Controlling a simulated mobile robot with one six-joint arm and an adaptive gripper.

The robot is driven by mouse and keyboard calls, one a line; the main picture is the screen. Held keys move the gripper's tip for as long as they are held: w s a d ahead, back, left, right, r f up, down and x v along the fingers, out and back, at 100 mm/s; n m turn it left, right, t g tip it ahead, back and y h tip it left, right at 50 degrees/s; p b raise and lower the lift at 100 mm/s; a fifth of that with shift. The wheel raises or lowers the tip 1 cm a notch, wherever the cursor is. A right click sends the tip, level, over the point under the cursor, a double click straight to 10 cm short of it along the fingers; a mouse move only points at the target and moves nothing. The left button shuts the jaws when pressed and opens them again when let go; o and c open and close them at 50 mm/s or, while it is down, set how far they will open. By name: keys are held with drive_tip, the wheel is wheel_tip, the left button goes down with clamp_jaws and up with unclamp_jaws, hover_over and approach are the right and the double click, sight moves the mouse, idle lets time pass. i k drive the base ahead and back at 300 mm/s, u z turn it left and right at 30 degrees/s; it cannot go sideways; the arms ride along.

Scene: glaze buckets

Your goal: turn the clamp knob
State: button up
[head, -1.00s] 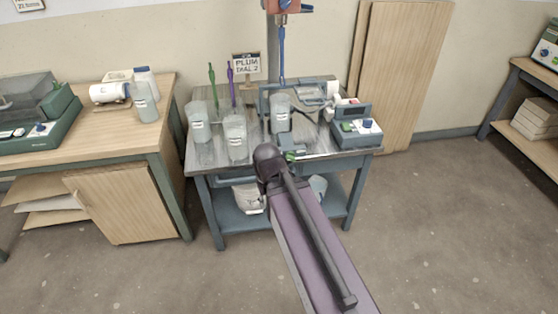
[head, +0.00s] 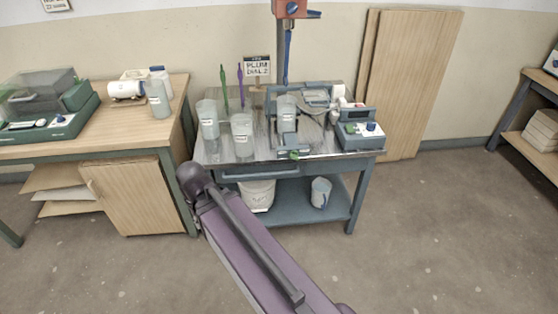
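A mixer stand with an orange-red head (head: 291,9) rises behind the grey work table (head: 225,152). A small dark blue knob or lever (head: 314,14) sticks out of the head's right side. A small green knob-like part (head: 294,155) sits low at the table's front edge, below a clear cup (head: 287,112). I cannot tell which of these is the clamp knob. My purple-grey arm reaches up from the bottom right to a dark rounded joint left of the table's front. My gripper is not visible.
Clear labelled cups (head: 242,134) stand on the table's left half. A blue-grey device with a blue knob (head: 371,127) is at its right. A white bucket (head: 257,194) and a smaller container (head: 321,192) are on the lower shelf. Floor at right is clear.

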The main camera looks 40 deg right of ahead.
sight(294, 155)
drive_tip(key=u, duration=0.4)
drive_tip(key=k, duration=0.2)
drive_tip(key=z, duration=1.8)
drive_tip(key=i, duration=0.15)
drive_tip(key=u, duration=0.4)
